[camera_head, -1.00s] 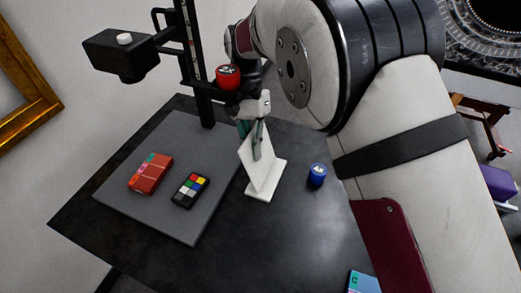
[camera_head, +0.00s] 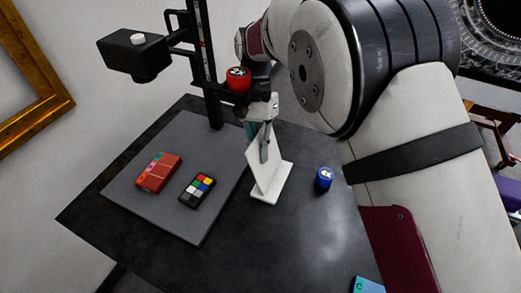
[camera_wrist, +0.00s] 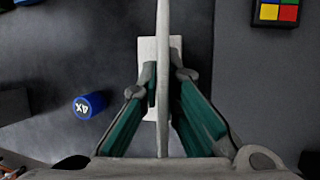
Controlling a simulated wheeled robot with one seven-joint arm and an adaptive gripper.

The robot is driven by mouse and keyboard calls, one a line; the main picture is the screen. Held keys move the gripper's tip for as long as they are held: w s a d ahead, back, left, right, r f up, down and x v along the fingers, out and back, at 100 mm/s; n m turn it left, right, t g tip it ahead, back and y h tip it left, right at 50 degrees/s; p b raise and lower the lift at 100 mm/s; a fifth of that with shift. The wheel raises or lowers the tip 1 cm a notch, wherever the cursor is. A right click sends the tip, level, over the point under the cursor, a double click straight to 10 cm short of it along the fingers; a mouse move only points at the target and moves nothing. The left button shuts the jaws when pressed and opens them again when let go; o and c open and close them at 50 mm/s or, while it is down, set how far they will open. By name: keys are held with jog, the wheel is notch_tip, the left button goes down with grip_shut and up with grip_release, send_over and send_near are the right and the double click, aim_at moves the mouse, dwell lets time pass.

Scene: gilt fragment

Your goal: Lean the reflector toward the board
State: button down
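The reflector is a white upright panel (camera_head: 262,165) on a small flat white base (camera_head: 284,181). It stands on the dark table, to the right of the grey board (camera_head: 186,212). The panel is tilted a little in the head view. My gripper (camera_head: 265,140) reaches down over the panel's upper part, one finger on each face. In the wrist view the panel (camera_wrist: 163,40) shows edge-on between my fingertips (camera_wrist: 165,78). The fingers are drawn close together and look shut on it; the exact contact is partly hidden by the panel's edge.
On the board lie a red box (camera_head: 158,172) and a colour chart (camera_head: 197,190). A black column (camera_head: 204,65) with a red knob (camera_head: 238,78) rises behind. A blue 4X cap (camera_head: 324,178) stands right of the reflector. The table's front is mostly clear.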

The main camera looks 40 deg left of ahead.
jog(key=shift+s+f, duration=0.2)
jog(key=shift+f, duration=0.1)
jog(key=c, duration=1.8)
grip_release()
jog(key=shift+w+r, duration=0.1)
jog(key=shift+w+r, duration=0.1)
